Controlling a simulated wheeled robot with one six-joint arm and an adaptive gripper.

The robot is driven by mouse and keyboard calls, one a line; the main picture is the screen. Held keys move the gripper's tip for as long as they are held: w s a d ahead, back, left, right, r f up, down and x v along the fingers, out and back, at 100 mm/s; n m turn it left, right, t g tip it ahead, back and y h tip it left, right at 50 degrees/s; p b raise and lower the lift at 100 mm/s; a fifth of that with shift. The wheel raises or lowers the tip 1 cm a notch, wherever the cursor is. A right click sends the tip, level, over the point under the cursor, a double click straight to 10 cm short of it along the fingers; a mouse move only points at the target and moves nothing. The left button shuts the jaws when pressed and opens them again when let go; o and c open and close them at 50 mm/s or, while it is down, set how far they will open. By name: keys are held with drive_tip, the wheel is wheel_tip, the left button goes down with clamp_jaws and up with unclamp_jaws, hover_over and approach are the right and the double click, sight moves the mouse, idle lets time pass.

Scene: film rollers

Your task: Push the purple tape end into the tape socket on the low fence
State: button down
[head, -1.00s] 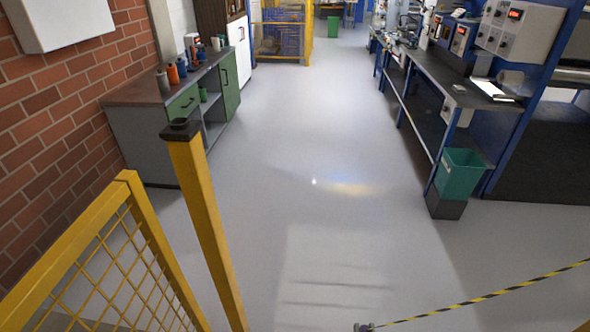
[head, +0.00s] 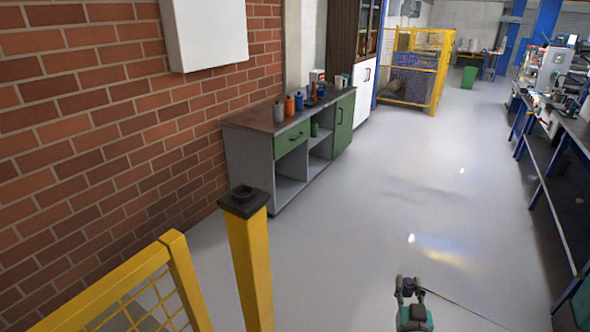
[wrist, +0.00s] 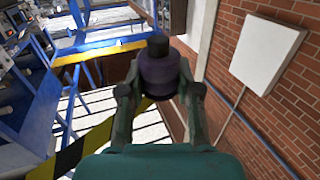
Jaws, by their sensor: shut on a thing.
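The purple tape end (wrist: 160,76) with a dark tip is between the two fingers of my gripper (wrist: 160,92) in the wrist view. My gripper is shut on it. In the head view my gripper (head: 409,287) is at the bottom, right of centre, with the purple tape end partly hidden by the fingers. The tape socket (head: 244,197), a black cap with a round opening, sits on top of the yellow post of the low fence (head: 172,243). The tape end is apart from the socket, to its right in the head view. The striped tape (wrist: 95,150) trails from the tape end.
A brick wall (head: 100,100) runs along the left. A grey and green cabinet (head: 290,150) with bottles stands behind the post. A blue-framed workbench (head: 560,150) is at the right. The grey floor (head: 400,190) between them is clear.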

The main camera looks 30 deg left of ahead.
drive_tip(key=s+a+r+n+g+y, duration=0.1)
drive_tip(key=s+a+r+n+y, duration=0.1)
drive_tip(key=a+r, duration=0.55)
drive_tip(key=s+a+r+n+g+y, duration=0.15)
drive_tip(key=a+r, duration=0.35)
drive_tip(key=r, duration=0.6)
drive_tip(key=s+a+r+n+g+y, duration=0.1)
drive_tip(key=a+r+y, duration=0.2)
drive_tip(key=a+r, duration=0.55)
drive_tip(key=s+a+r+n+g+y, duration=0.2)
drive_tip(key=s+a+r+g, duration=0.15)
drive_tip(key=s+r, duration=0.7)
drive_tip(key=s+a+r+n+g+y, duration=0.2)
drive_tip(key=s+a+r+n+y, duration=0.15)
drive_tip(key=s+r, duration=0.7)
drive_tip(key=shift+m+h, duration=0.3)
drive_tip(key=shift+h, duration=0.2)
drive_tip(key=shift+w+f, duration=0.2)
drive_tip(key=shift+f, duration=3.5)
drive_tip(key=shift+s+d, duration=0.1)
drive_tip(key=shift+f, duration=0.6)
drive_tip(key=c, duration=0.7)
unclamp_jaws()
